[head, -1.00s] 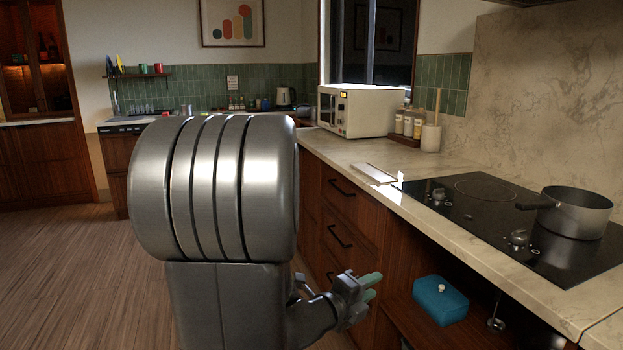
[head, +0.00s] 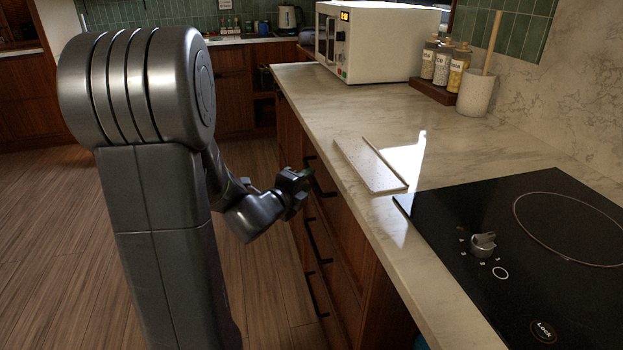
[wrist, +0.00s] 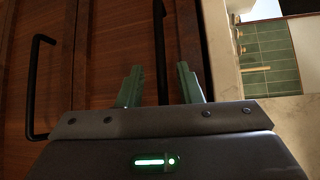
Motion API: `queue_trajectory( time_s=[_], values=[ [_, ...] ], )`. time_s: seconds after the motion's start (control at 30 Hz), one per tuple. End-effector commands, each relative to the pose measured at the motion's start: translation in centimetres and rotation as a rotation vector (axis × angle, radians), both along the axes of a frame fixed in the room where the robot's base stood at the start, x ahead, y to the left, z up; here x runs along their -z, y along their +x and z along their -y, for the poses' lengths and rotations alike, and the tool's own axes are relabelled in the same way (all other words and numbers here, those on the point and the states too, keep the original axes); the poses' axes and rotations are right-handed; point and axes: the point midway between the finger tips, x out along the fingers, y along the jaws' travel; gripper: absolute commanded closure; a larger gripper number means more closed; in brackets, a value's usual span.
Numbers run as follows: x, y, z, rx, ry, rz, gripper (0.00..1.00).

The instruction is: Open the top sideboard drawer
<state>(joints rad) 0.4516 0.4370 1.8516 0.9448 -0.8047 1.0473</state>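The top sideboard drawer (head: 332,222) is a dark wood front just under the counter edge, and it looks shut. Its black bar handle (head: 321,181) also shows in the wrist view (wrist: 159,45), where it runs between my two green fingers. My gripper (head: 304,176) is at this handle, with its fingers apart on either side of the bar. In the wrist view my gripper (wrist: 160,86) is open, with a visible gap beside the bar. I cannot tell how far the fingertips reach past it.
Lower handles (head: 318,241) sit below on further drawers; one shows at left in the wrist view (wrist: 33,85). The marble counter (head: 300,88) overhangs the drawers and carries a microwave (head: 385,42), jars (head: 442,65) and a cooktop (head: 530,250). The wood floor (head: 60,240) is clear.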

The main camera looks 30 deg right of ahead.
Motion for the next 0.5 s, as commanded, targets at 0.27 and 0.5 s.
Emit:
queue_trajectory(
  time_s=[0.27, 0.5],
  values=[
    [0.5, 1.5, 2.8, 0.000, 0.000, -0.001, 0.68],
    [0.5, 1.6, 3.1, 0.000, 0.000, -0.001, 0.68]
  ],
)
